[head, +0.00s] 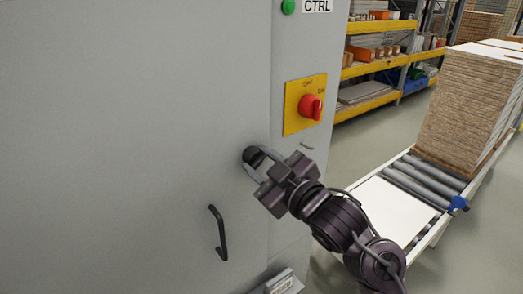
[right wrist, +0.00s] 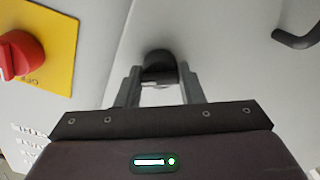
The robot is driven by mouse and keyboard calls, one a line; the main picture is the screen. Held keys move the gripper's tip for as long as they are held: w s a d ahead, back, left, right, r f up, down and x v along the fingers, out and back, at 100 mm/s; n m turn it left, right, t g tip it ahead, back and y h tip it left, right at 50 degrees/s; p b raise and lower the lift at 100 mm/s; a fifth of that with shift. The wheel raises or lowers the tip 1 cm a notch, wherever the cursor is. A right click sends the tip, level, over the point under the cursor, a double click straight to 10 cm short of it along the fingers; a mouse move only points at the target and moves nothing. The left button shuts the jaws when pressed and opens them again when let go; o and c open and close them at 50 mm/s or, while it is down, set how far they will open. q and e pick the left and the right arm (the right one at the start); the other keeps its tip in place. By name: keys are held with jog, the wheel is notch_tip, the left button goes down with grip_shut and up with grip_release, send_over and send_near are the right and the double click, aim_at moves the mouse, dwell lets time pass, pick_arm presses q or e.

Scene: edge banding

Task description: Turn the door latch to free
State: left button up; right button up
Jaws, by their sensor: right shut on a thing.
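The door latch (head: 251,156) is a small dark round knob on the grey cabinet door (head: 130,130). My right gripper (head: 256,163) is at the latch, with its fingers on either side of it and shut on it. In the right wrist view the black latch (right wrist: 159,64) shows between the two fingertips (right wrist: 160,76). The fingers hide part of the latch, and its exact turn angle cannot be told. My left gripper is not in view.
A black door handle (head: 219,233) sits below left of the latch. A red rotary switch (head: 311,107) on a yellow plate and a green button (head: 288,6) are above right. A roller conveyor (head: 410,190) with stacked boards (head: 470,100) stands at the right.

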jog(key=m+p, duration=0.3)
jog(key=m, duration=0.1)
jog(key=shift+r+p, duration=0.1)
jog(key=shift+p, duration=0.2)
jog(key=shift+m+p, duration=0.8)
jog(key=shift+m, duration=0.2)
jog(key=o, duration=1)
